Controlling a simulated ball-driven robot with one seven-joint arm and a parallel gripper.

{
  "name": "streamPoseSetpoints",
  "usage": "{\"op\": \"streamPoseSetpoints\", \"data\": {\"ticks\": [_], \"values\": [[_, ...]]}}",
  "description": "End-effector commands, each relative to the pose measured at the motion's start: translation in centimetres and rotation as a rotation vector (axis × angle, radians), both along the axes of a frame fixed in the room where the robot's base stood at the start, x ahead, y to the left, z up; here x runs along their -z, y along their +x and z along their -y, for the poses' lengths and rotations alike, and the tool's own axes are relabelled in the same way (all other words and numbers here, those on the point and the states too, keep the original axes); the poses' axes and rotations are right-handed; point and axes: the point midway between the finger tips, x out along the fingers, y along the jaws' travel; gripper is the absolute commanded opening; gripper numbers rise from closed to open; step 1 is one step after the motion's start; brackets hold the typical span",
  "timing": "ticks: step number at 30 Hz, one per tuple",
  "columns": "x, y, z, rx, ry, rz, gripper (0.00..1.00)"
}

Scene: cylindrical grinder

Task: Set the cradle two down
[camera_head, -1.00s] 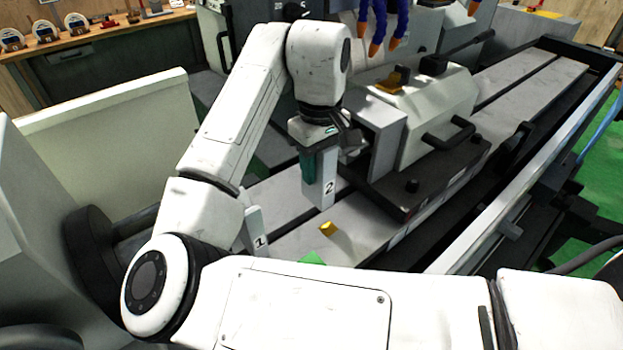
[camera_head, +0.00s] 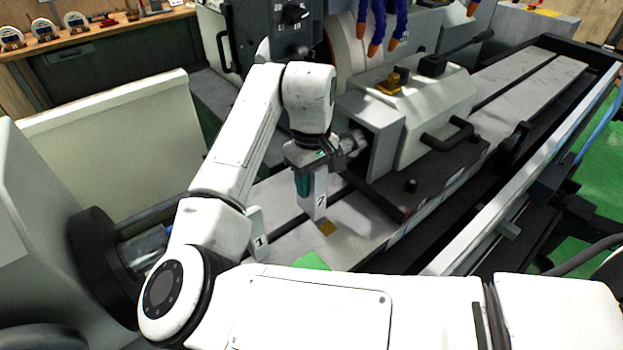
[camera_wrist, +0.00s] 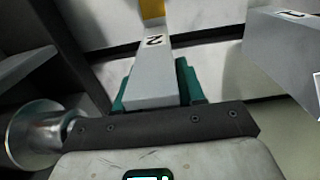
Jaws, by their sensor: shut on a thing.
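Cradle two is a grey block marked "2" (camera_head: 320,196). My gripper (camera_head: 303,180) is shut on it, with green fingers on either side of its upper part. In the wrist view cradle two (camera_wrist: 152,75) runs away from between the green fingers, upright in the head view. Its lower end is close above the machine table (camera_head: 365,225), beside a small yellow patch (camera_head: 326,228); I cannot tell whether it touches the table. Cradle one (camera_head: 258,243), marked "1", stands to the left, partly hidden by my arm. It also shows in the wrist view (camera_wrist: 280,55), at the upper right.
A white and grey machine head (camera_head: 425,105) with black handles stands right of my gripper. A metal spindle (camera_wrist: 35,130) shows at the lower left of the wrist view. A green piece (camera_head: 312,261) lies near the table's front. The table is clear further right.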

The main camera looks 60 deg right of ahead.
Motion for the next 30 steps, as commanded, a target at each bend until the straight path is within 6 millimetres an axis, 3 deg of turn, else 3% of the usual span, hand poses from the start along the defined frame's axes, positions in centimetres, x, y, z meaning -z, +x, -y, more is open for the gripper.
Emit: {"op": "streamPoseSetpoints", "data": {"ticks": [16, 17, 18, 20, 30], "values": [[1.4, -0.1, -0.1, -0.001, 0.006, -0.002, 0.0], [1.5, -0.1, -0.1, -0.001, 0.007, -0.003, 0.4], [1.6, -0.1, -0.1, -0.001, 0.008, -0.003, 0.43], [1.6, -0.1, -0.1, -0.002, 0.008, -0.004, 0.49], [1.7, -0.1, 0.0, 0.0, 0.005, -0.004, 0.49]]}}
